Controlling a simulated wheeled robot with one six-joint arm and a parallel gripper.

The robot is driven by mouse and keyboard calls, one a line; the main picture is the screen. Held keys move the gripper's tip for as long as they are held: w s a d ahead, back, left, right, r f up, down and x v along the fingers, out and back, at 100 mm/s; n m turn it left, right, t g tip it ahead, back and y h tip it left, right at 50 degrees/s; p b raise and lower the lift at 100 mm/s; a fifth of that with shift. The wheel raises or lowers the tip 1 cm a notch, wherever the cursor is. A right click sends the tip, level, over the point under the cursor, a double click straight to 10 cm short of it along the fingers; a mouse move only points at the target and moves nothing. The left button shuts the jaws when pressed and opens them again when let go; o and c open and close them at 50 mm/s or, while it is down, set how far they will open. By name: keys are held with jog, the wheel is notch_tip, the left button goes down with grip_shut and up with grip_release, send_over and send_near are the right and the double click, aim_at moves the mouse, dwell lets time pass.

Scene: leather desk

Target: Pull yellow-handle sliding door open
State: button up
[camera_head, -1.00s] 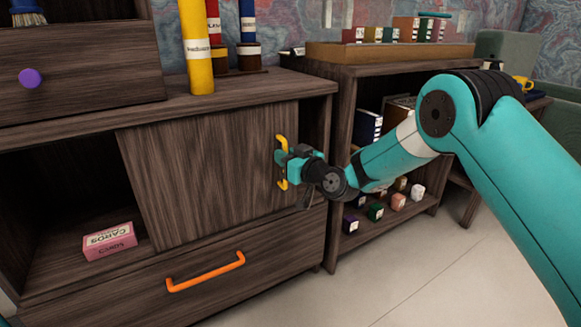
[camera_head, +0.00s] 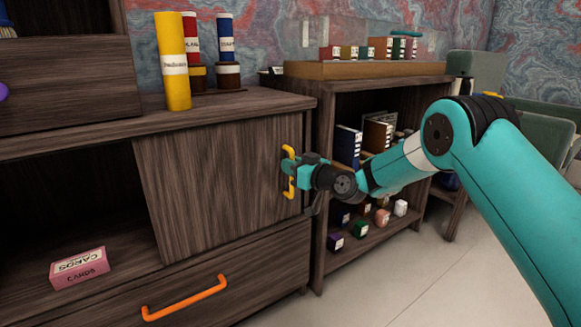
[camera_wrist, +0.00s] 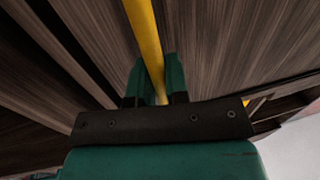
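The sliding door (camera_head: 215,185) is a brown wood-grain panel in the cabinet front. It stands partly open, with the dark compartment (camera_head: 70,205) uncovered on its left and its right edge close to the cabinet's right side. The upright yellow handle (camera_head: 288,172) is near the door's right edge. My gripper (camera_head: 296,172) reaches it from the right. In the wrist view the yellow handle (camera_wrist: 144,35) runs between the two green fingers of my gripper (camera_wrist: 157,82), which sit close on both sides of it. The gripper looks shut on the handle, whose lower part is hidden there.
A pink card box (camera_head: 79,268) lies in the open compartment. A drawer with an orange handle (camera_head: 186,297) is below. A yellow tube (camera_head: 172,70) and other tubes stand on the cabinet top. A shelf unit (camera_head: 365,75) with books and small boxes stands close on the right.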

jog(key=o, duration=0.4)
jog(key=shift+d, duration=0.1)
jog(key=p+v, duration=0.1)
jog(key=v, duration=1.6)
jog(key=shift+s+d+p, duration=0.1)
jog(key=shift+s+p, duration=0.1)
jog(key=shift+p, duration=0.15)
